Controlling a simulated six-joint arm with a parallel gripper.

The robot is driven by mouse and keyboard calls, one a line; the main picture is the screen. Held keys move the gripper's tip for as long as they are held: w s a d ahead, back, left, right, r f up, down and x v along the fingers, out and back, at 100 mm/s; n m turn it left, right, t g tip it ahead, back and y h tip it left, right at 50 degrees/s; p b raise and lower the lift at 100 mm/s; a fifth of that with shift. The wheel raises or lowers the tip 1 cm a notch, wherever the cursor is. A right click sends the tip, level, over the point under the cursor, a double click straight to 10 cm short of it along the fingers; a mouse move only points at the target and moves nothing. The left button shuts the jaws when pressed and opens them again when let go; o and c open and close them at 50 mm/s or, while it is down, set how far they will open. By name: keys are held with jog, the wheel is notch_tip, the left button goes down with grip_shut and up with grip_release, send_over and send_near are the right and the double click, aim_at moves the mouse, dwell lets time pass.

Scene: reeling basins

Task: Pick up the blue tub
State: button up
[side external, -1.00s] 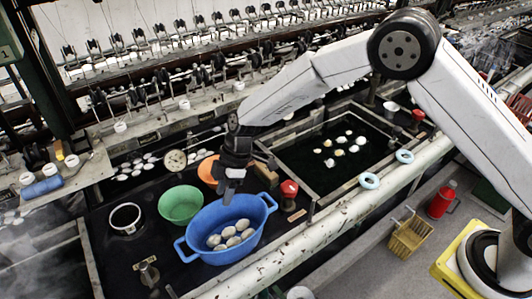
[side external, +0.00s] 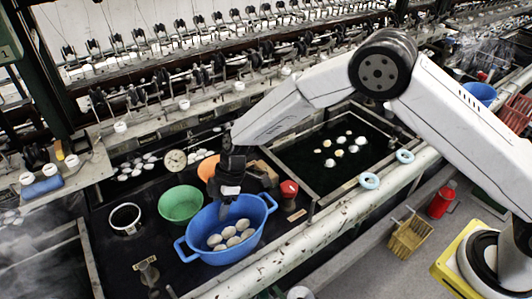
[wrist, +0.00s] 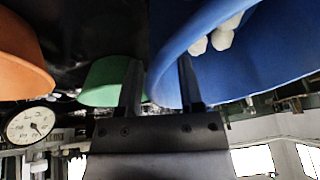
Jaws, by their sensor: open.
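The blue tub (side external: 252,238) is an oval basin with a handle at each end, standing on the dark bench with several pale cocoons (side external: 230,236) in it. My gripper (side external: 226,208) is open and points down at the tub's far rim. In the wrist view, my gripper (wrist: 158,75) has one finger in front of the green bowl and the other overlapping the blue tub (wrist: 260,60). The tub's rim edge shows between the fingers. I cannot tell whether either finger touches it.
A green bowl (side external: 181,204) stands left of the tub, and an orange bowl (side external: 209,167) behind it. A red-topped container (side external: 289,189) is close on the right. A white-rimmed pot (side external: 125,218) and a round dial (side external: 174,160) are further left.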

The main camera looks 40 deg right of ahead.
grip_shut()
dwell(1.3)
